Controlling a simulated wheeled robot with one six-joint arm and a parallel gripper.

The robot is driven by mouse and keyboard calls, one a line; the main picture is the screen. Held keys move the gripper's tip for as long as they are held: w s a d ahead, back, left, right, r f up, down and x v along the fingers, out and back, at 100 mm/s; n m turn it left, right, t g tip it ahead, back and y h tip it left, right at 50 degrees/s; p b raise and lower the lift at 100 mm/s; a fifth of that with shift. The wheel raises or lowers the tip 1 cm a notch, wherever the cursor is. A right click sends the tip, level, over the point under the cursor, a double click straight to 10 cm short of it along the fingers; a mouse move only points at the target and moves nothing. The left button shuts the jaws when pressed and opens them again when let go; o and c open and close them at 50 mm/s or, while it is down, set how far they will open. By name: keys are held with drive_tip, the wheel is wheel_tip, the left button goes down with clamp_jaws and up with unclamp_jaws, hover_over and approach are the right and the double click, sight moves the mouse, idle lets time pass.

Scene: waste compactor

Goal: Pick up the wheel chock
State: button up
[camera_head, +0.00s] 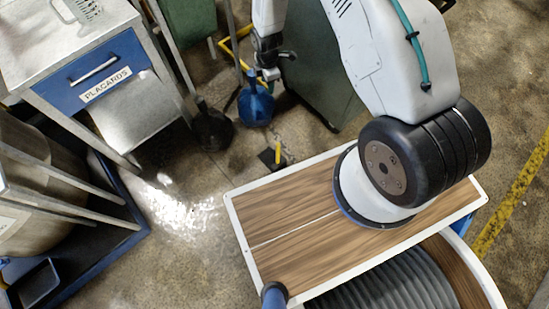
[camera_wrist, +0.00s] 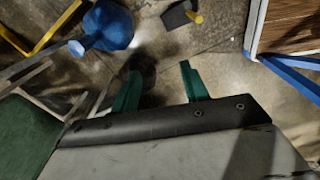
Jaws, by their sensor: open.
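The wheel chock (camera_head: 267,158) looks like a small dark block with a yellow handle, lying on the concrete floor left of my wooden deck. In the wrist view the chock (camera_wrist: 176,15) is at the top middle, beyond the fingertips. My gripper (camera_wrist: 160,78) shows two green fingers spread apart with nothing between them. In the head view my gripper (camera_head: 269,74) hangs beyond the chock, close to a blue jug; its fingers are hard to make out there. The gripper and the chock are apart.
The blue jug (camera_head: 256,108) and a dark rounded object (camera_head: 212,130) stand near the chock. A green cabinet (camera_head: 325,75) is behind my arm. A blue drawer unit marked PLACARDS (camera_head: 88,75) stands left. Bare floor (camera_head: 185,205) lies left of the deck.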

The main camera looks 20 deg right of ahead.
drive_tip(key=s+f+n, duration=0.2)
drive_tip(key=s+f, duration=0.2)
drive_tip(key=f, duration=0.7)
drive_tip(key=n, duration=0.4)
hover_over(278, 146)
drive_tip(key=w, duration=0.1)
drive_tip(key=f, duration=1.3)
drive_tip(key=shift+d+f, duration=0.25)
drive_tip(key=shift+f, duration=0.1)
wheel_tip(278, 146, down, 7)
drive_tip(key=shift+f, duration=0.5)
clamp_jaws()
drive_tip(key=shift+w, duration=0.2)
